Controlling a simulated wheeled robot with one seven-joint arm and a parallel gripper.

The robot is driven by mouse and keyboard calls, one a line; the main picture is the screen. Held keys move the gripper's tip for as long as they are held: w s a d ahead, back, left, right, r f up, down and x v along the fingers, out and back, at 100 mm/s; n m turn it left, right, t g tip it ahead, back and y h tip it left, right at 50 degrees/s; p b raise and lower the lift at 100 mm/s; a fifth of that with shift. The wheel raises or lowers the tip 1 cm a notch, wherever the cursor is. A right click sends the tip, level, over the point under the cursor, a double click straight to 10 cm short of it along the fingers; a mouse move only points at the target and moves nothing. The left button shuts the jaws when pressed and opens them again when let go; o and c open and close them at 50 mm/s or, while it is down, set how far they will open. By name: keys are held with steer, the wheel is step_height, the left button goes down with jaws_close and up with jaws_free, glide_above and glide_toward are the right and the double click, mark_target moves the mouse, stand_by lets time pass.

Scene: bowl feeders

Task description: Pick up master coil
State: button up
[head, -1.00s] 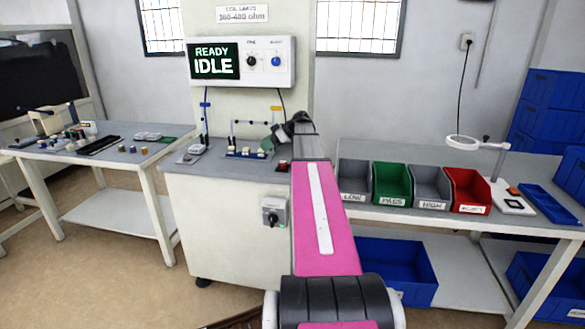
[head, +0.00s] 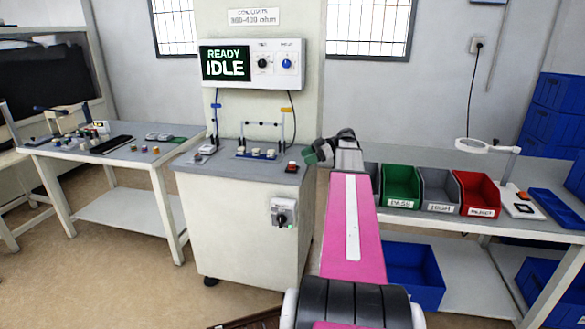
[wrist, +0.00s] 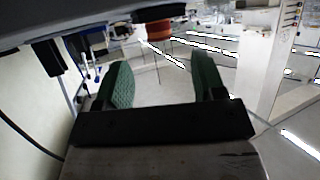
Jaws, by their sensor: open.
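My gripper (head: 314,153) is held in the air to the right of the test station's top, with its green fingers apart and nothing seen between them. The wrist view shows both green fingers of the gripper (wrist: 161,84) open. Several small pale parts (head: 257,154) sit on the test station (head: 235,222) under a low frame with upright posts. Several small coloured parts (head: 143,149) stand on the left table (head: 112,163). I cannot tell which of these small parts is the master coil. The station's screen (head: 226,63) reads READY IDLE.
Green PASS (head: 401,187), grey HIGH (head: 437,190) and red REJECT (head: 475,194) bins stand on the right bench, with a magnifier lamp (head: 487,146) beside them. My arm partly hides another grey bin. A red-brown round object (wrist: 160,62) shows beyond the fingers.

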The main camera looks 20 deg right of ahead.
mark_target(294, 163)
steer(key=x, duration=0.5)
steer(key=shift+a+f, duration=0.15)
steer(key=c, duration=1)
